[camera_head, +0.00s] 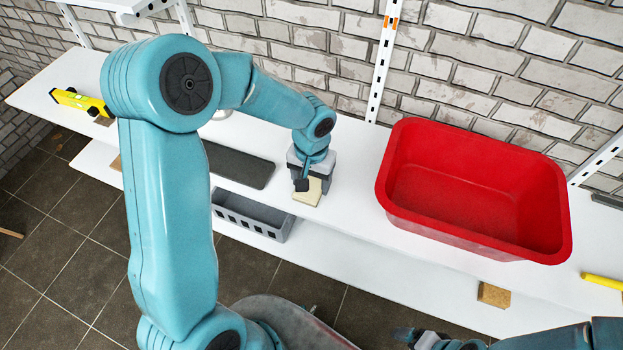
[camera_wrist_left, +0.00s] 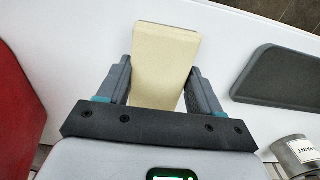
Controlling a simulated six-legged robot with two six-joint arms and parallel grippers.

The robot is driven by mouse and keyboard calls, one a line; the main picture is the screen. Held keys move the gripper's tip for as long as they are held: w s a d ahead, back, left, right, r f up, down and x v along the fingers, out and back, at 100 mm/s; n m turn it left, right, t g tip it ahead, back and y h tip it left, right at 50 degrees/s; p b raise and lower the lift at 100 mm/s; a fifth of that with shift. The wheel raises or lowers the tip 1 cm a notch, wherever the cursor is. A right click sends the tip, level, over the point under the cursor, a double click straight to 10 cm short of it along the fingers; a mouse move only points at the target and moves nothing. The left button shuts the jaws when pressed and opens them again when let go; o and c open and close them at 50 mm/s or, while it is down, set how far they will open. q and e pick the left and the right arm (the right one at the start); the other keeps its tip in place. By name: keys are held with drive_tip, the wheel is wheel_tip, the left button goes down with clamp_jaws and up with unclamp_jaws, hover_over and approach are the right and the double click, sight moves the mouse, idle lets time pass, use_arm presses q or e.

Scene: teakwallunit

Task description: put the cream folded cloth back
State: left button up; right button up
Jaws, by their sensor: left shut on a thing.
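The cream folded cloth (camera_head: 309,192) is at the front edge of the white upper shelf, right of the dark grey flat board. My left gripper (camera_head: 307,180) is shut on it from above. In the left wrist view the cloth (camera_wrist_left: 166,55) sits between the two grey fingers and sticks out past their tips. I cannot tell whether its underside touches the shelf. My right gripper (camera_head: 425,339) shows only in part at the bottom edge, and its jaw state is unclear.
A large red tub (camera_head: 475,190) stands on the shelf to the right. The dark board (camera_head: 238,164) lies to the left, with a grey basket (camera_head: 252,216) on the lower shelf. A yellow level (camera_head: 80,102) is far left. A paint can (camera_wrist_left: 297,156) shows in the wrist view.

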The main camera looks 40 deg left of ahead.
sight(311, 182)
use_arm(q)
drive_tip(key=shift+d, duration=0.1)
drive_tip(key=shift+f, duration=0.2)
drive_tip(key=o, duration=1)
drive_tip(key=shift+r, duration=0.15)
wheel_tip(311, 182, up, 12)
drive_tip(key=shift+r+p, duration=0.1)
drive_tip(key=shift+p, duration=0.25)
